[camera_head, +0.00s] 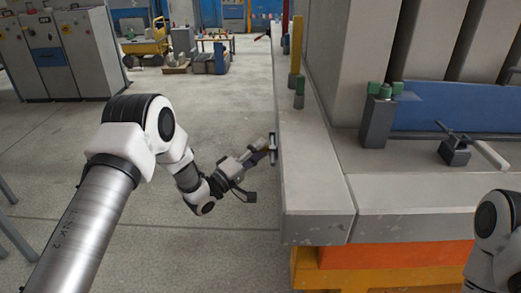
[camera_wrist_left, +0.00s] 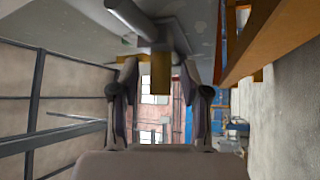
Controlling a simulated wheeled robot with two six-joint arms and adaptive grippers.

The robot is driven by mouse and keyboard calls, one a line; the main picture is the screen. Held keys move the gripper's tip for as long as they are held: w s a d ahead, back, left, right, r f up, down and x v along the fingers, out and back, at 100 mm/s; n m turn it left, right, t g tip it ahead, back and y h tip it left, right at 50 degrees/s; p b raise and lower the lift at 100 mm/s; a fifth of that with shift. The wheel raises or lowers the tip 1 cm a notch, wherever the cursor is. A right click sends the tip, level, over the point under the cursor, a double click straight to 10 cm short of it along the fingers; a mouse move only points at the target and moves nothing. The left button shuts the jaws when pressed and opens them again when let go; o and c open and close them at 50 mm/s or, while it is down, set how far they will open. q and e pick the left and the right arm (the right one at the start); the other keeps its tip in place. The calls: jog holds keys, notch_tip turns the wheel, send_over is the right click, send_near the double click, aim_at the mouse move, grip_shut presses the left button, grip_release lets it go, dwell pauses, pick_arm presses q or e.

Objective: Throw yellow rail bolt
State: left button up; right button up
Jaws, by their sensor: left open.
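The rail bolt shows in the left wrist view as a yellow block (camera_wrist_left: 161,77) below a grey crossbar with a round rod. In the head view a small dark bar (camera_head: 273,149), apparently its handle, sticks out from the left side of the grey rail (camera_head: 310,165). My left gripper (camera_head: 256,168) is open just left of that bar. In the left wrist view its fingers (camera_wrist_left: 160,85) stand apart on either side of the yellow block; I cannot tell whether they touch it. My right gripper is out of view; only part of that arm shows at lower right.
Orange and yellow supports (camera_head: 390,256) lie under the rail corner. A clamp with a cross handle (camera_head: 455,148) and a green-topped grey block (camera_head: 377,122) sit on the mould. A yellow post (camera_head: 296,45) rises from the rail.

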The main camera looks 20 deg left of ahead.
pick_arm(q)
jog(key=v, duration=1.1)
jog(key=shift+s, duration=0.15)
